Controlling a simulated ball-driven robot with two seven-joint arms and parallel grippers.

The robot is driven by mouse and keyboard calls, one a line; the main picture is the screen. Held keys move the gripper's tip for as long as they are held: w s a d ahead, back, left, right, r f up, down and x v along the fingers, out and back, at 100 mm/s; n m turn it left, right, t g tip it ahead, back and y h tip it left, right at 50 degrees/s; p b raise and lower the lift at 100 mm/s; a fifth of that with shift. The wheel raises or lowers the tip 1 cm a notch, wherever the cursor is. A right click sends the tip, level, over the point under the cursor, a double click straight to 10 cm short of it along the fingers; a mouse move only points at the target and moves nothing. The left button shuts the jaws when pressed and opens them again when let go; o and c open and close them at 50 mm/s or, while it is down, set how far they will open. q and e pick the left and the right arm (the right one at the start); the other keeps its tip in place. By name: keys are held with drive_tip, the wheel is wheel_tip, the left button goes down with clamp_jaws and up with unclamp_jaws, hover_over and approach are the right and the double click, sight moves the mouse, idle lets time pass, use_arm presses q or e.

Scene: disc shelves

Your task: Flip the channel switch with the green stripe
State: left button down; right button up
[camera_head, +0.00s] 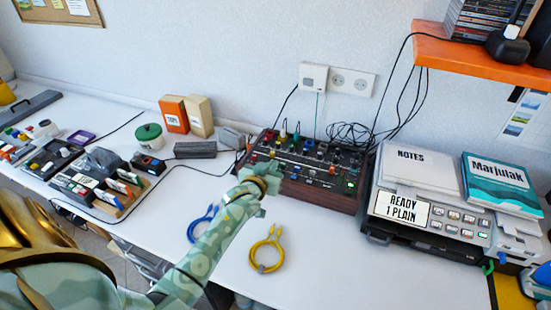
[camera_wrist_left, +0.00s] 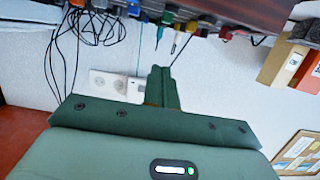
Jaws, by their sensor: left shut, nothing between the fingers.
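The mixer (camera_head: 318,192) is a dark console with wooden sides, several coloured knobs and small switches, standing against the wall in the head view. Its switches are too small for me to tell which one has the green stripe. My left gripper (camera_head: 268,177) is at the left front part of the mixer and hides some of its controls; I cannot tell if it touches. In the left wrist view the fingers (camera_wrist_left: 163,84) are together with nothing between them, and the mixer's edge and plugs (camera_wrist_left: 168,17) show above them. My right gripper is not in view.
Yellow (camera_head: 265,255) and blue (camera_head: 202,224) cables lie in front. An orange shelf (camera_head: 480,55) overhangs the right. The front table is mostly clear.

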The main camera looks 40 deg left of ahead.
use_arm(q)
drive_tip(key=p+v, duration=0.1)
drive_tip(key=v, duration=0.3)
drive_tip(key=shift+r, duration=0.2)
idle(0.4)
